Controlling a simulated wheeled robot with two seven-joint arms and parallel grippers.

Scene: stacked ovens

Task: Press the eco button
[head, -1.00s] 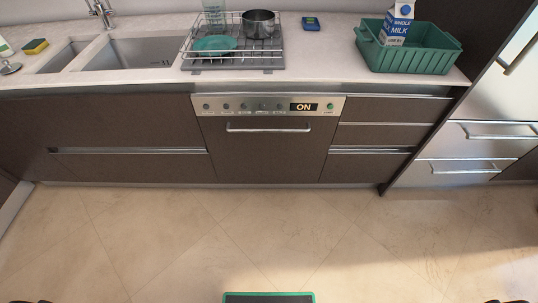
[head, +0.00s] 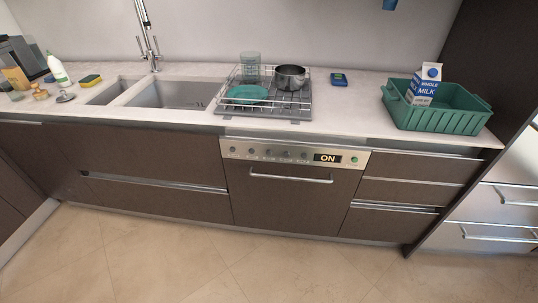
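The dishwasher (head: 285,194) is built into the counter front, with a dark door and a horizontal bar handle (head: 291,177). Its steel control panel (head: 240,149) runs along the top of the door. The panel has a row of several small round buttons (head: 267,152), a black display (head: 327,158) reading "ON", and a green button (head: 354,160) at the right end. The labels under the buttons are too small to read, so I cannot tell which is eco. Neither of my grippers is in view.
The counter (head: 350,112) carries a dish rack (head: 300,107) with a teal plate and a pot, a green crate (head: 460,121) and a milk carton (head: 425,84). A sink (head: 175,94) is left of the rack. The floor (head: 190,260) before the dishwasher is clear.

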